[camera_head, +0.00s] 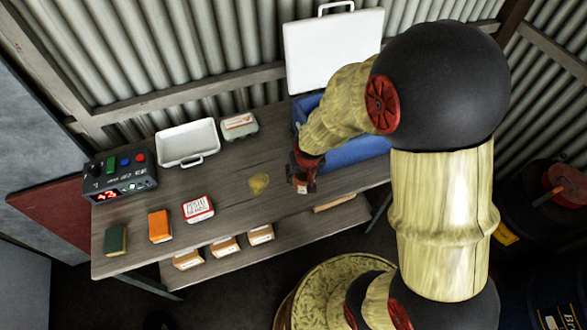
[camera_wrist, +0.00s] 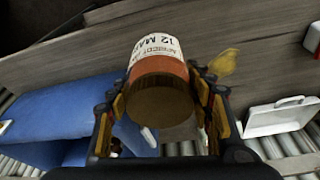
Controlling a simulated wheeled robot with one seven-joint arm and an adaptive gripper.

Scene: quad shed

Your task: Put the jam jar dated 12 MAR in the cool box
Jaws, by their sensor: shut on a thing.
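My gripper (camera_head: 304,180) is shut on a jam jar (camera_head: 302,187) at the right part of the bench, in front of the cool box. In the wrist view the jar (camera_wrist: 160,72) sits between both fingers of my gripper (camera_wrist: 160,95). Its white label reads "12 MA", with the rest turned out of sight. The cool box (camera_head: 350,150) is blue with a white lid (camera_head: 333,50) standing open behind it. My arm hides part of the box. In the wrist view the blue box (camera_wrist: 70,108) lies to the left of the jar.
The wooden bench (camera_head: 225,185) holds a white tray (camera_head: 187,143), an egg-box-like carton (camera_head: 239,125), a control box (camera_head: 120,175), a green box (camera_head: 116,239), an orange box (camera_head: 159,225) and a red-white tin (camera_head: 198,209). A yellow patch (camera_head: 259,183) lies left of the jar.

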